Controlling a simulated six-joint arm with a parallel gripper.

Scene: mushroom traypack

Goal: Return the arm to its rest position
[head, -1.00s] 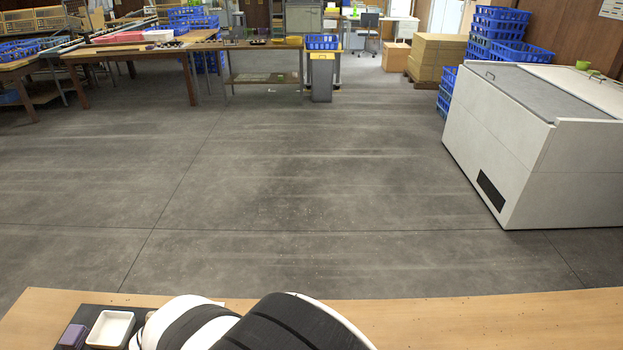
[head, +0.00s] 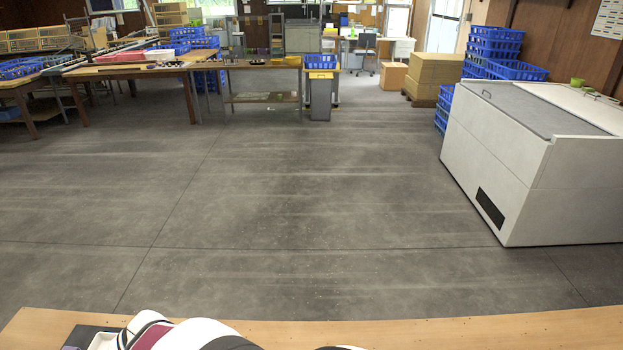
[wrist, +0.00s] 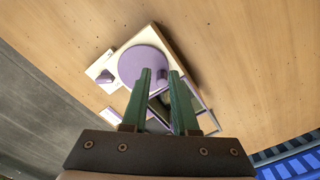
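My gripper (wrist: 160,73) shows in the wrist view as two green fingers, apart, with nothing visible gripped between them. Beyond the fingertips, over the wooden table (wrist: 230,60), lies a round purple disc (wrist: 138,60) on a pale base. A small purple piece (wrist: 105,76) sits to its left. A dark-edged tray or box lies partly hidden behind the fingers. In the head view the fingers are out of sight; my arm links cover part of the table's near edge.
In the head view a white tray (head: 102,341) shows at the bottom left on a dark mat (head: 82,334). The wooden tabletop (head: 480,335) to the right is clear. A white chest (head: 540,180) stands on the floor beyond. A blue crate (wrist: 290,165) shows low right in the wrist view.

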